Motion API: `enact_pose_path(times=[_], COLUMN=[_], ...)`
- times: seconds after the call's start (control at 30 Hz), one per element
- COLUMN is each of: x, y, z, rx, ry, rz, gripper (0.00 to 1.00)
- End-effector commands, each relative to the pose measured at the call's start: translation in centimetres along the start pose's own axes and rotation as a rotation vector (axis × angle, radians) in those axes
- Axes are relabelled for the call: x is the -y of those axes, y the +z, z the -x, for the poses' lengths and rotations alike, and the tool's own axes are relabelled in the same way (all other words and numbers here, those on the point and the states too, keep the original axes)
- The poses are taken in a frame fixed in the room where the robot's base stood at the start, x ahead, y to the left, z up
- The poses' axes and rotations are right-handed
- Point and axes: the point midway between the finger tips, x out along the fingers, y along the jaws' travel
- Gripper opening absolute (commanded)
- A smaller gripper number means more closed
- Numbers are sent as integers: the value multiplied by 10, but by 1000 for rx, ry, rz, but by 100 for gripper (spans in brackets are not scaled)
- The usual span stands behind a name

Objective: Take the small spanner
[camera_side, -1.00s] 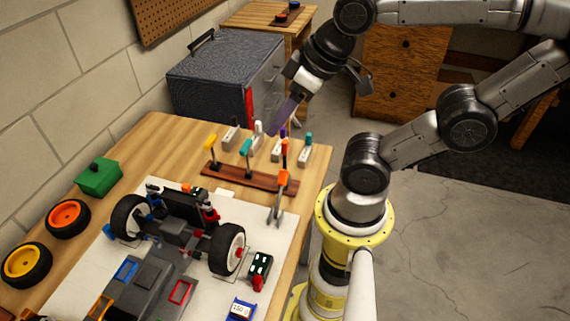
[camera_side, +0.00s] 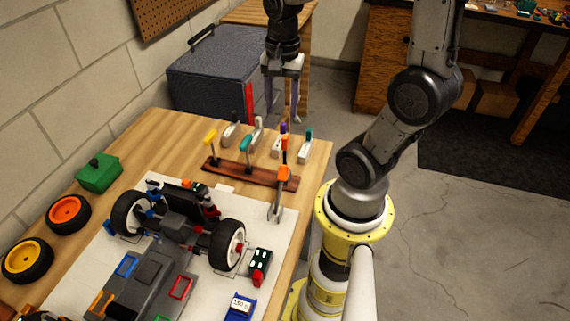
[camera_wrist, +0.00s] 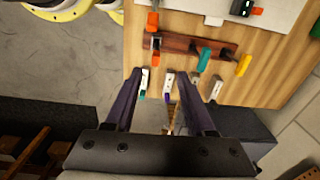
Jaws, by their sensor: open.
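A row of small pale blocks stands at the back of the wooden table, each with a tool in it. One has a purple-topped tool (camera_side: 283,128) and one a teal-topped tool (camera_side: 308,134); two more stand to their left, one white-topped (camera_side: 258,123), one dark (camera_side: 234,116). I cannot tell which is the small spanner. My gripper (camera_side: 282,114) is open and empty, pointing down above and behind the row. In the wrist view the purple-tool block (camera_wrist: 168,79) lies between the fingers of my gripper (camera_wrist: 158,80), the teal one (camera_wrist: 144,80) near the left finger.
A brown rack (camera_side: 252,172) with yellow, teal and orange-handled tools stands in front of the blocks. The toy car (camera_side: 150,270) sits on a white sheet further forward. A green box (camera_side: 99,175) and loose wheels (camera_side: 69,215) are at left. A dark cabinet (camera_side: 215,80) stands behind.

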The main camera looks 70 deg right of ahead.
Motion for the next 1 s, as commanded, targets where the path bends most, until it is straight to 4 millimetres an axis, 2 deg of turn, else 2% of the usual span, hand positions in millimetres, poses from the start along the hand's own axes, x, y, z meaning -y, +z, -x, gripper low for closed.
enact_pose_path(times=[0.1,0.27,0.6,0.87,1.0], x=[-8,-10,-11,-10,-8], y=[-9,-10,-9,-10,-11], z=[-9,-24,-83,-101,-121], rx=[17,19,18,17,19], ry=[28,31,30,28,31], rz=[-49,-57,-53,-53,-53], gripper=[55,55,55,55,55])
